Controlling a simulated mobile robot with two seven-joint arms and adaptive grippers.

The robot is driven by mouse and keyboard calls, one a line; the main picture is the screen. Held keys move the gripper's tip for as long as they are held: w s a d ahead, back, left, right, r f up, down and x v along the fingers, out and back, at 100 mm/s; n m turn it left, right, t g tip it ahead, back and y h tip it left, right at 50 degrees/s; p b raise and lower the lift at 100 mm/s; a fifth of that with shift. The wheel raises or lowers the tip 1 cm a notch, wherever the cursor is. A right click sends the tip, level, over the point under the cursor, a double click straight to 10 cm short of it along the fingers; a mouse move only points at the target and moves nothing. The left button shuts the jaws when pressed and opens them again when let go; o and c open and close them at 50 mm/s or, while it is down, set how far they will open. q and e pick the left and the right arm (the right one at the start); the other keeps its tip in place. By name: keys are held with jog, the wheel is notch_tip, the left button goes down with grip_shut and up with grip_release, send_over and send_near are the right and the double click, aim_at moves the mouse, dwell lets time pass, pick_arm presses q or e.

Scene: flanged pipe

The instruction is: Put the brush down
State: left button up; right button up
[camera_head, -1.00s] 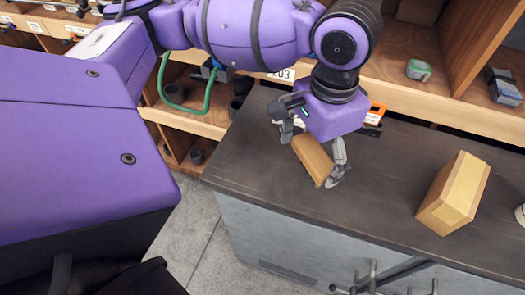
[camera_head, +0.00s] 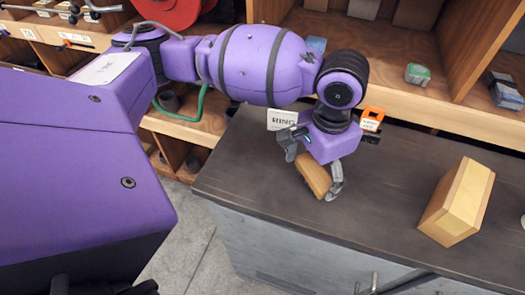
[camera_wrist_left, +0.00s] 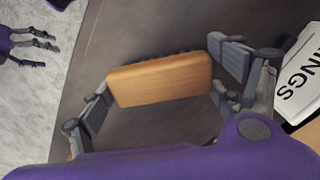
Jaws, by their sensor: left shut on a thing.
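The brush (camera_head: 314,175) has a light wooden block for a back and sits between the fingers of my left gripper (camera_head: 316,178). In the left wrist view the brush (camera_wrist_left: 160,79) lies across the gap, with a finger of the left gripper (camera_wrist_left: 158,85) against each end. Dark bristles show a little along its far edge. The brush is over the dark countertop (camera_head: 250,165), near its left part. I cannot tell whether it touches the top. In the left wrist view, other gripper fingers (camera_wrist_left: 32,42) show at the upper left, over the floor.
A cardboard box (camera_head: 455,203) stands on the countertop to the right. An orange item (camera_head: 371,117) and a white lettered sign (camera_head: 283,119) are behind the gripper. Wooden shelves with small items line the back. The counter between brush and box is clear.

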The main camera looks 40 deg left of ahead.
aim_at(317, 170)
pick_arm(q)
jog(key=shift+f, duration=0.1)
jog(key=o, duration=1.2)
jog(key=shift+f, duration=0.1)
pick_arm(e)
jog(key=shift+w+r, duration=0.15)
jog(key=shift+a, duration=0.1)
pick_arm(q)
notch_tip(317, 170, up, 13)
jog(key=shift+f+p, duration=0.2)
jog(key=shift+p, duration=0.7)
pick_arm(e)
jog(key=shift+w+a+r, duration=0.15)
jog(key=shift+a+r, duration=0.25)
jog(key=shift+r, duration=0.2)
jog(key=shift+d, duration=0.25)
pick_arm(q)
jog(key=shift+f, duration=0.15)
pick_arm(e)
jog(key=shift+r, duration=0.1)
